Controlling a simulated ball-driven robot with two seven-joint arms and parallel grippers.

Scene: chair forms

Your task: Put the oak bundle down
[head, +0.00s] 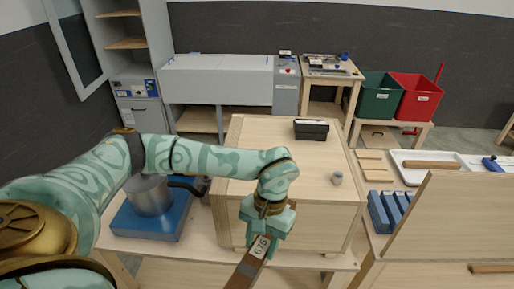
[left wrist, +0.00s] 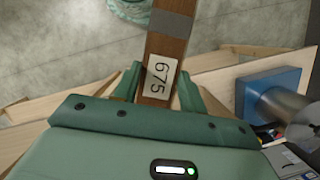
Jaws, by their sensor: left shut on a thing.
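The oak bundle (head: 240,277) is a long brown strip of wood with a white label reading 675. It hangs down at a tilt toward the bottom edge of the head view, where its lower part is cut off. In the left wrist view the bundle (left wrist: 170,48) runs up between the fingers, with a grey band around it. My left gripper (head: 264,222) is shut on the bundle near the label, in front of the large wooden box. My right gripper is in neither view.
A blue base (head: 150,222) with a metal pot (head: 149,196) stands left. Blue blocks (head: 379,212) and an upright wooden panel (head: 450,222) are right. Green (head: 375,98) and red (head: 416,100) bins stand behind.

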